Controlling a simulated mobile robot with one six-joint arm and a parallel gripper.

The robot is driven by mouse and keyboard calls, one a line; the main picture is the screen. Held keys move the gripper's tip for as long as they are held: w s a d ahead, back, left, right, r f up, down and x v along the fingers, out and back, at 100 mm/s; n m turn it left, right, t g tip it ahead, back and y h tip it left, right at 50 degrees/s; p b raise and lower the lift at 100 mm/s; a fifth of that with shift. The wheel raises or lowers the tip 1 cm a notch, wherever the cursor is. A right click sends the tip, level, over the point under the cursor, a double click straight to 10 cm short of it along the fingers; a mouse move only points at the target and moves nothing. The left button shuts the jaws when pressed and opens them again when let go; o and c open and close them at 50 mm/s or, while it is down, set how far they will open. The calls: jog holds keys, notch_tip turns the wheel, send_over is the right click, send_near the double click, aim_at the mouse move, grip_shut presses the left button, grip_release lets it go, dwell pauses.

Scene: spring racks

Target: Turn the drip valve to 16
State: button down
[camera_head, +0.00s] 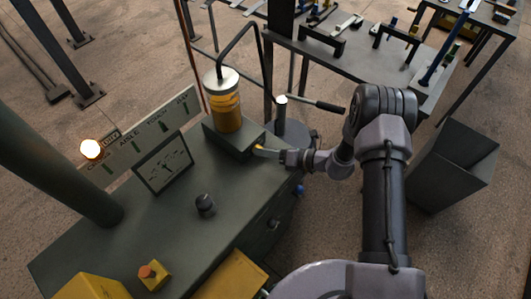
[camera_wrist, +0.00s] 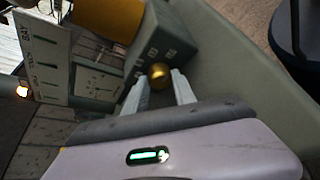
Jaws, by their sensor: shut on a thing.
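The drip valve is a small brass knob (camera_wrist: 160,73) on the face of a dark grey block (camera_wrist: 172,38). The block (camera_head: 226,138) stands under an amber-filled cylinder (camera_head: 228,112) with a pale metal cap. My gripper (camera_head: 264,150) reaches the block from the right. In the wrist view its two pale fingers (camera_wrist: 159,88) sit on either side of the knob and are shut on it. Small pale marks surround the knob on the block's face, too small to read. The knob's setting cannot be told. In the head view the fingers mostly hide the knob.
The block stands on a green-grey bench (camera_head: 165,215) with a black knob (camera_head: 205,204), an orange button (camera_head: 146,272) and a gauge panel (camera_head: 163,169). A lit lamp (camera_head: 91,149) is at left. A black-handled lever (camera_head: 318,103) stands behind my wrist. A grey bin (camera_head: 455,165) is at right.

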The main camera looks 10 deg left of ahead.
jog(key=shift+m, duration=0.3)
dwell(0.4)
jog(key=c, duration=1.3)
grip_release()
jog(key=p+v, duration=0.3)
jog(key=v, duration=1.4)
jog(key=shift+d, duration=0.25)
jog(key=shift+w+f, duration=0.1)
